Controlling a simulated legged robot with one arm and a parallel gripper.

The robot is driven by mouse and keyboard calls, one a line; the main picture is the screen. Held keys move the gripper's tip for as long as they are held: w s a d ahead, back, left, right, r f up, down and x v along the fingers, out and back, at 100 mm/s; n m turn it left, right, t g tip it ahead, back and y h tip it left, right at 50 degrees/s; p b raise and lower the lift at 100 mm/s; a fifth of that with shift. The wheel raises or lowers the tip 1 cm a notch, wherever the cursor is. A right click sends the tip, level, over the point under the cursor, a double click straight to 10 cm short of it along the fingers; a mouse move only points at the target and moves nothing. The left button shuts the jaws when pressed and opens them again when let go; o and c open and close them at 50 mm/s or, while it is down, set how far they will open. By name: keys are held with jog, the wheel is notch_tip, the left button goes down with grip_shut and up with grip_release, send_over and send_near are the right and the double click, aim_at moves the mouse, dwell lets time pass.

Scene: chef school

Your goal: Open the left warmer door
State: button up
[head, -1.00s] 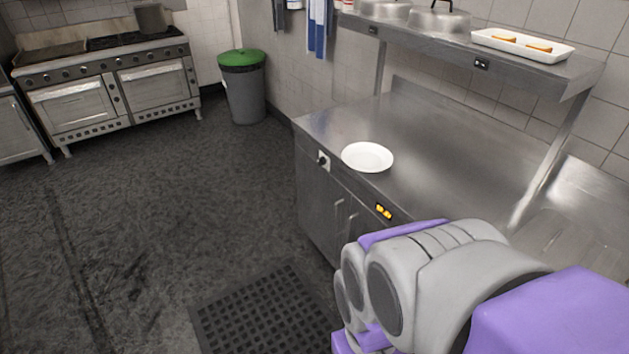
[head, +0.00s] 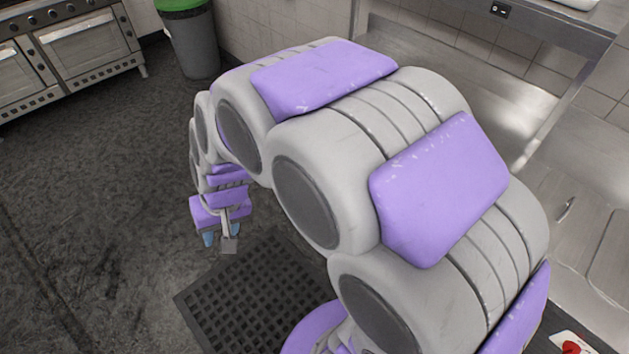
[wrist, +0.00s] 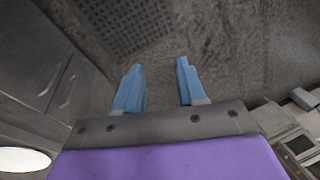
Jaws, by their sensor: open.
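The warmer's steel doors (wrist: 35,60) show at the left of the wrist view, with two bar handles (wrist: 58,86) side by side. The doors look shut; I cannot tell which of them is the left one. My gripper (head: 220,241) hangs low over the floor at left of centre in the head view. Its two blue fingers also show in the wrist view (wrist: 159,66), apart, with nothing between them. The gripper is to the side of the doors, clear of the handles. In the head view my arm hides the warmer's front.
A black floor mat (head: 250,305) lies below the arm. A white plate (wrist: 22,160) shows at the wrist view's lower left. A stove (head: 80,45) and a green-lidded bin (head: 190,40) stand behind. The floor at left is clear.

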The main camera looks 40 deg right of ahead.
jog(key=w+f+m+t, duration=0.1)
jog(key=w+f+t, duration=0.15)
jog(key=w, duration=0.55)
jog(key=w+f+m+t, duration=0.1)
jog(key=w+f+m, duration=0.15)
jog(key=w, duration=0.45)
jog(key=w+d+f+m+t+h+p, duration=0.1)
jog(key=w+d+f+m+h, duration=0.2)
jog(key=w+d+f, duration=0.35)
jog(key=w+d+f+m+t+h, duration=0.1)
jog(key=w+d+f+m+h, duration=0.2)
jog(key=w+f, duration=0.55)
jog(key=s+d+f+m+g+h, duration=0.2)
jog(key=s+d+f+h, duration=0.35)
jog(key=d+f, duration=0.3)
jog(key=s+d+f+m+g+h, duration=0.2)
jog(key=s+d+f+h, duration=0.2)
jog(key=s+d+f, duration=0.5)
jog(key=w+r+b+x, duration=0.2)
jog(key=w+b+x, duration=0.1)
jog(key=x, duration=1.5)
jog(key=shift+d, duration=0.3)
jog(key=shift+n+t, duration=0.25)
jog(key=shift+c, duration=0.4)
